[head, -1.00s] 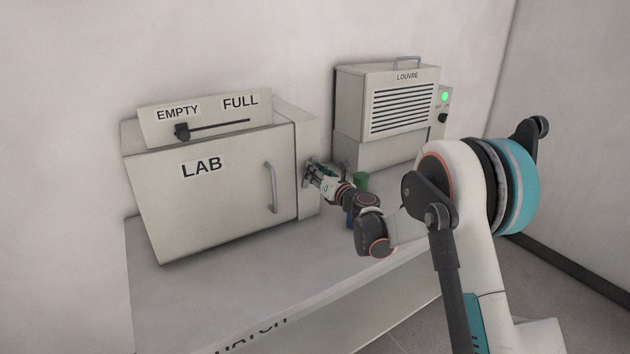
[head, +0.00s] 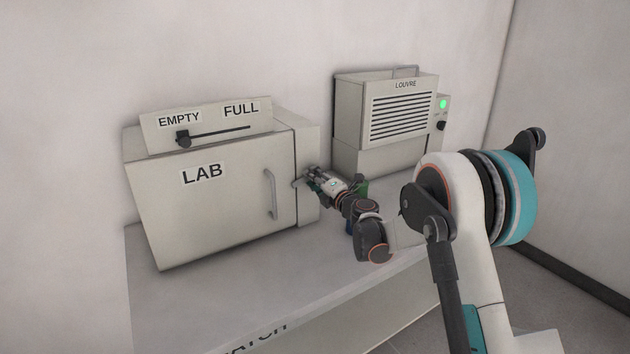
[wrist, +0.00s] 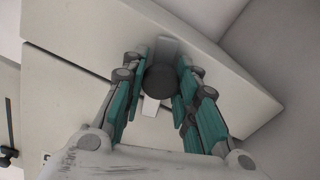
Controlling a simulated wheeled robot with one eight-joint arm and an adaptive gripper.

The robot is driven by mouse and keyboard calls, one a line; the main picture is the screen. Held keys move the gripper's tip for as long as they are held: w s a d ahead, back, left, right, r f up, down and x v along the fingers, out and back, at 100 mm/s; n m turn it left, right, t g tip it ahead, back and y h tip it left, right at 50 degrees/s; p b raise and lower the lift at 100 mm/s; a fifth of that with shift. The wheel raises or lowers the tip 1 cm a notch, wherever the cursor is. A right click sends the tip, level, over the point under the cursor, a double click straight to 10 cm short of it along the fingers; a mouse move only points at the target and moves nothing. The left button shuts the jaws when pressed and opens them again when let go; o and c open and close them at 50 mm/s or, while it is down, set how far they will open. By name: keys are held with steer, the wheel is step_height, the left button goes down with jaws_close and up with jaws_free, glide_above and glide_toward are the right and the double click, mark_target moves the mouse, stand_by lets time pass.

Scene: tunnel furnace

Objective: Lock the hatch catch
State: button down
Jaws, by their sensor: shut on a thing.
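The catch is a dark round knob (wrist: 160,82) with a light grey bar (wrist: 166,48) across it, in the wrist view. It sits on the pale face of the cabinet marked LAB. My gripper (wrist: 161,68) has its teal-padded fingers on both sides of the knob, shut on it. In the head view my gripper (head: 310,175) is at the right end of the LAB cabinet (head: 215,215), beside its door edge. A small grey tip (head: 298,183) shows just left of the fingers. My fingers hide most of the catch there.
The LAB door has a vertical handle (head: 270,194). A slider (head: 183,139) is at the EMPTY end above it. The LOUVRE unit (head: 403,105), with a lit green lamp (head: 443,104), stands right. A green object (head: 361,188) is partly behind my wrist. The counter front (head: 190,300) is clear.

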steer(key=shift+m, duration=0.8)
steer(key=c, duration=1.2)
jaws_free()
steer(key=v, duration=1.2)
steer(key=shift+c, duration=0.4)
